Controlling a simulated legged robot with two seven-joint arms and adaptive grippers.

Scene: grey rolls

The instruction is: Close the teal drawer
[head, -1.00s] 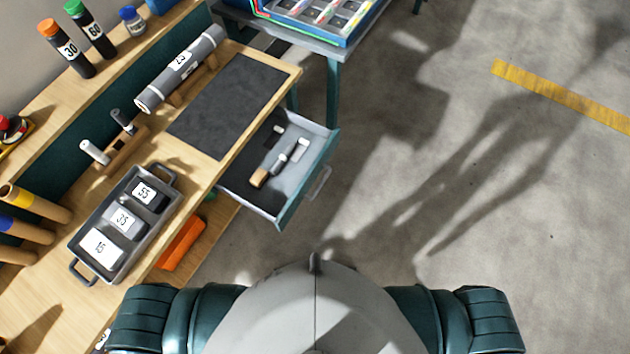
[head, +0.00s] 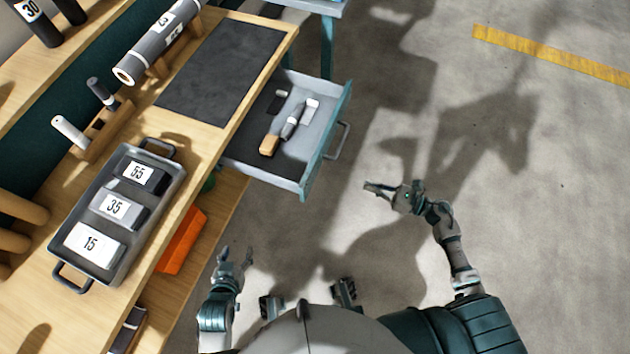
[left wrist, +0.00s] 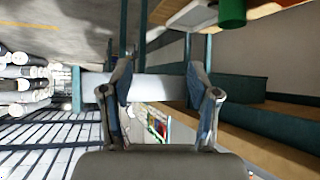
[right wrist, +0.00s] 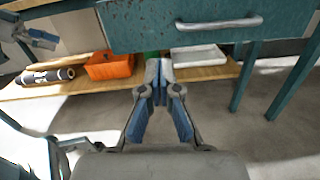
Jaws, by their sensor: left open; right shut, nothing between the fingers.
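The teal drawer (head: 318,150) is pulled out from under the wooden workbench, with a wood-handled tool and small items inside. Its grey bar handle (head: 338,141) faces right. In the right wrist view the drawer front (right wrist: 160,28) and handle (right wrist: 220,22) show at the top. My right gripper (head: 372,188) is shut and empty, to the right of and below the handle, apart from it. It also shows in the right wrist view (right wrist: 160,75), below the drawer front. My left gripper (head: 236,255) is open and empty beside the bench's lower front; its fingers also show in the left wrist view (left wrist: 163,75).
On the bench (head: 215,130) stand a grey tray (head: 62,262) with numbered blocks, a dark mat (head: 222,70) and a grey roll (head: 155,45). An orange bin (head: 181,240) sits on the lower shelf. The floor right of the drawer is clear.

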